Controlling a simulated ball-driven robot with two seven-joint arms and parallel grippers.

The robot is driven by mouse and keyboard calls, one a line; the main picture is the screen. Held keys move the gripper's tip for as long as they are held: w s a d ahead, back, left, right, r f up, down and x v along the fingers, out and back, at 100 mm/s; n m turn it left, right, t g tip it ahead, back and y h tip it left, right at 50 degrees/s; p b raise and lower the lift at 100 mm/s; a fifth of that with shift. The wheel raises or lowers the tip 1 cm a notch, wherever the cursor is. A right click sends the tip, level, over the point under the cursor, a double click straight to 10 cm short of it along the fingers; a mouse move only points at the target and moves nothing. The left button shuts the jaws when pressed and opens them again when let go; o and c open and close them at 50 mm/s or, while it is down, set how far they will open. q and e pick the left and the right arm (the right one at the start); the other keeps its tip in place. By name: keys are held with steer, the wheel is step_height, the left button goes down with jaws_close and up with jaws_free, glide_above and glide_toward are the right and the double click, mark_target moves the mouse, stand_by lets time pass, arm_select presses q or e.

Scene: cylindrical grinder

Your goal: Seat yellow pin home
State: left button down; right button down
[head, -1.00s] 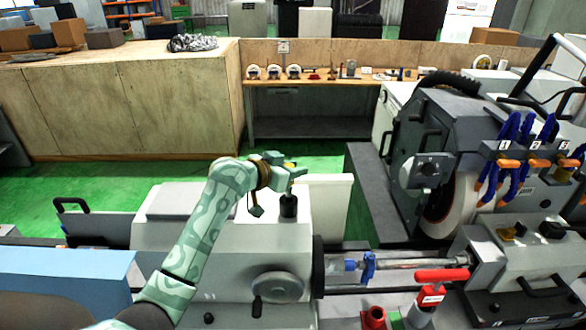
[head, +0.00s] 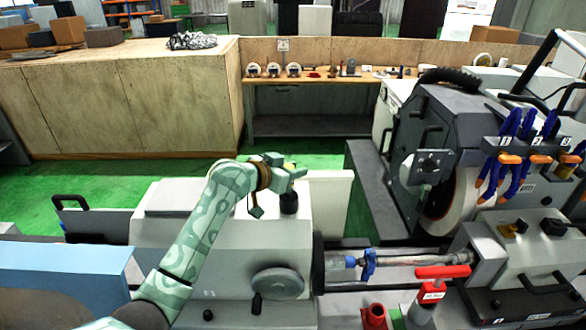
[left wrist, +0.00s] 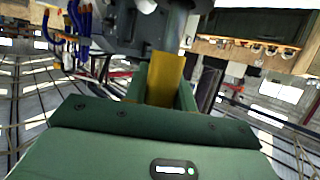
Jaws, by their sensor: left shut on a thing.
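The yellow pin (left wrist: 165,78) shows between the two green fingers of my left gripper (left wrist: 161,92) in the left wrist view. The gripper is shut on it. In the head view my left gripper (head: 298,173) is above a short black cylinder (head: 289,203) on top of the grey grinder housing (head: 240,245). Only a small yellow patch (head: 290,165) shows at the fingers there. A dark grey round part lies just beyond the pin in the wrist view. Whether the pin touches it or enters a hole is hidden. My right gripper is not in view.
The grinding wheel head (head: 450,150) stands at right, with blue-and-orange hoses (head: 510,150) on it. A workbench (head: 320,79) with small parts stands behind. Green floor lies between.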

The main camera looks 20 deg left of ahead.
arm_select(q)
steer(key=shift+f+b, duration=1)
steer(key=shift+f, duration=0.7)
steer(key=c, duration=1.1)
jaws_free()
steer(key=shift+o, duration=0.2)
steer(key=shift+r+p, duration=0.35)
steer(key=shift+p, duration=0.05)
step_height(320, 180, up, 3)
steer(key=p, duration=0.3)
steer(key=s+d+r, duration=0.3)
steer(key=s+r, duration=0.6)
steer(key=s, duration=0.4)
steer(key=shift+s+d+r+b, duration=0.15)
steer(key=shift+s+d+b, duration=0.15)
steer(key=shift+b, duration=0.05)
